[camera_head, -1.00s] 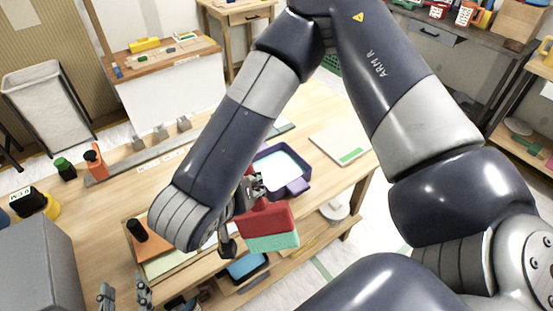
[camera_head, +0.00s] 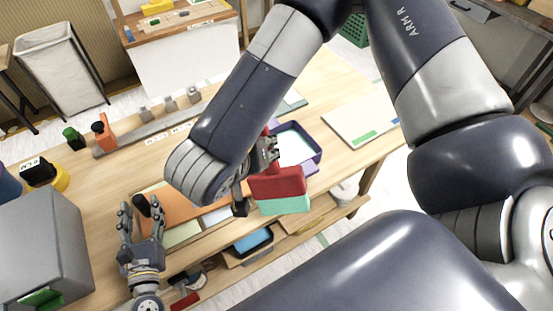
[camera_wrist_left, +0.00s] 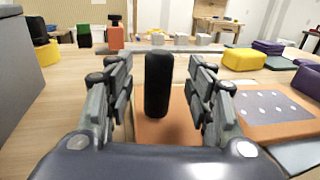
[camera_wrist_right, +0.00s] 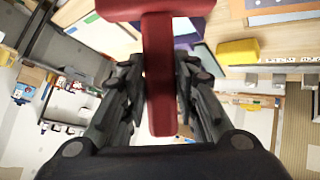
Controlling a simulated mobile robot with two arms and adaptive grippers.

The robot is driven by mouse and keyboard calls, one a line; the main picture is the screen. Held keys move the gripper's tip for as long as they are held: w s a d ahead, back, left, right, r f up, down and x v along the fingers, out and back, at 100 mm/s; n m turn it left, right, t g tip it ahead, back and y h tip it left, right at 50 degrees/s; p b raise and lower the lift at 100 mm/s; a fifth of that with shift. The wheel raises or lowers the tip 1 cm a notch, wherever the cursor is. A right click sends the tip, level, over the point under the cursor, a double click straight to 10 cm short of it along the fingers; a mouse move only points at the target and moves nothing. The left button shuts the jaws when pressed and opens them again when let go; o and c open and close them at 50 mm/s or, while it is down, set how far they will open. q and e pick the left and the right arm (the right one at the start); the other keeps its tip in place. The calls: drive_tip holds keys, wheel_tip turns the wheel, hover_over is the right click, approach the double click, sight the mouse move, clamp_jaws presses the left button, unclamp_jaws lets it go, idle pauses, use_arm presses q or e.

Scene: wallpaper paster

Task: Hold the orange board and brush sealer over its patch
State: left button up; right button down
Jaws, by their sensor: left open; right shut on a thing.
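The orange board (camera_head: 180,203) lies on the wooden table, partly hidden by my right arm. Its upright black handle (camera_wrist_left: 158,85) stands between the spread fingers of my left gripper (camera_wrist_left: 160,88), with gaps on both sides. The board's grey patch with pale dots (camera_wrist_left: 268,104) shows to the right in the left wrist view. My left gripper also shows in the head view (camera_head: 141,210), open at the board's left end. My right gripper (camera_head: 262,155) is shut on the brush, whose red head (camera_head: 277,183) and teal bristles (camera_head: 284,205) hang near the table's front edge.
A purple tray (camera_head: 318,158) with pale liquid stands behind the brush. A white panel (camera_head: 362,120) lies at right. A grey box (camera_head: 45,245) stands left of my left gripper. A yellow block (camera_wrist_left: 243,60) sits beyond the board.

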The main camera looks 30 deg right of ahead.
use_arm(q)
drive_tip(key=shift+x, duration=1.4)
clamp_jaws()
unclamp_jaws()
drive_tip(key=shift+s+a, duration=0.1)
